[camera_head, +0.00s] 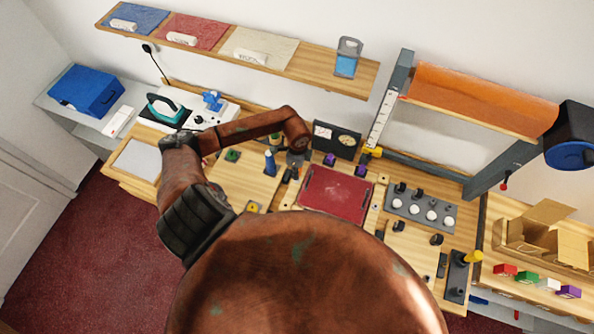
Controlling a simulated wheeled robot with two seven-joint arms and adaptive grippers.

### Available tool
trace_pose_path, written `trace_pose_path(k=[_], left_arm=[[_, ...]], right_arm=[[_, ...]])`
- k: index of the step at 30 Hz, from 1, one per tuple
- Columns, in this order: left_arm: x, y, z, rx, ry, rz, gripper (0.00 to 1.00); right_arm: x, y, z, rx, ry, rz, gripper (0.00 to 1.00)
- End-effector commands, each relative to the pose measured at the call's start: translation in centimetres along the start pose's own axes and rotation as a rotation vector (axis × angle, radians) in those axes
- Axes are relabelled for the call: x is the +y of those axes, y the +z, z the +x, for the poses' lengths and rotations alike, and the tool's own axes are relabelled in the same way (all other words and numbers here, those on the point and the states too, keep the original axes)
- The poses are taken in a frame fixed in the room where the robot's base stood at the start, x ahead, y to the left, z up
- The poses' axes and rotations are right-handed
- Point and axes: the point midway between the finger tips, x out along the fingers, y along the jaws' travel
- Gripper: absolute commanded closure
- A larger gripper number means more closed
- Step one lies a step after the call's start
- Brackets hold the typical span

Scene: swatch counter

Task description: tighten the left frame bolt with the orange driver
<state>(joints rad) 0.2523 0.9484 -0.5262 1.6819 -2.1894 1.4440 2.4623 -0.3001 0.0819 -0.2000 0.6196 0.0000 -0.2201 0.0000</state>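The frame's left grey post (391,100) stands at the back of the counter, with a small yellow part (373,152) at its foot; I cannot make out which part is the bolt. A yellow-orange handle (472,257) on a dark stand is at the front right and may be the orange driver. My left arm reaches in from the left, and its gripper (291,172) points down over the middle of the counter, left of the red mat and apart from the post and handle. Its fingers are too small and dark to read. My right gripper is not in view.
A red mat (337,193) lies mid-counter. A grey panel of knobs (421,209) is right of it. An orange cloth (480,96) hangs across the frame. An open cardboard box (546,240) is at the right. A wooden shelf (305,78) runs above. My own body covers the bottom centre.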

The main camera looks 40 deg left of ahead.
Motion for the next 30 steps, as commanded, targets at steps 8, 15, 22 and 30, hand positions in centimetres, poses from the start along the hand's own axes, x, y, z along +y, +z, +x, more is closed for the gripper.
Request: trace_pose_path(k=[8, 15, 22, 30], left_arm=[[-0.1, 0.0, -1.9, 0.001, -0.002, -0.001, 1.0], [-0.1, 0.0, -3.1, 0.001, -0.002, -0.002, 1.0], [-0.1, 0.0, -4.4, 0.001, -0.003, -0.002, 1.0], [-0.1, 0.0, -5.9, 0.001, -0.002, -0.002, 1.0]], right_arm=[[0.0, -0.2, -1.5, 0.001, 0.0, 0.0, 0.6], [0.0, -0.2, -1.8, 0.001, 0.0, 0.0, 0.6], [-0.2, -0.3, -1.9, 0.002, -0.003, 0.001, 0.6], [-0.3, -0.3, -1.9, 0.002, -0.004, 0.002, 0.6]])
